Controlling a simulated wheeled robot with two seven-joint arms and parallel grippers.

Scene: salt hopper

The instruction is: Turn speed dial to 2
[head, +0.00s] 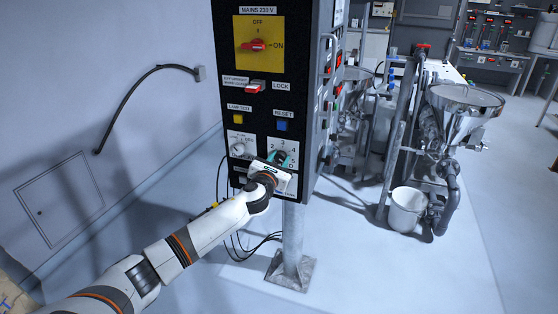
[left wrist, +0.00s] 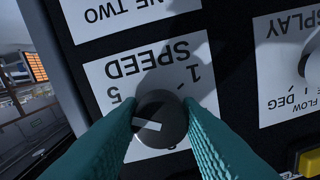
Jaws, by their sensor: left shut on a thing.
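The speed dial (left wrist: 160,112) is a round grey knob with a white pointer mark on a white plate, seen upside down in the left wrist view. The plate reads SPEED, with 1 at right and 5 at left; the other numbers are hidden there. The pointer mark lies left of the knob's middle, on the side of the 5; its exact number cannot be told. My left gripper (left wrist: 160,125) has its teal fingers shut on the knob, one on each side. In the head view the gripper (head: 280,158) covers most of the dial (head: 281,156). My right gripper is out of view.
The black control panel (head: 262,130) stands on a grey post (head: 293,235). Above the dial are a yellow mains switch (head: 257,45), a red lock switch (head: 255,86) and a blue reset button (head: 282,126). A smaller dial (head: 238,148) sits left. Hopper machines (head: 465,97) stand at right.

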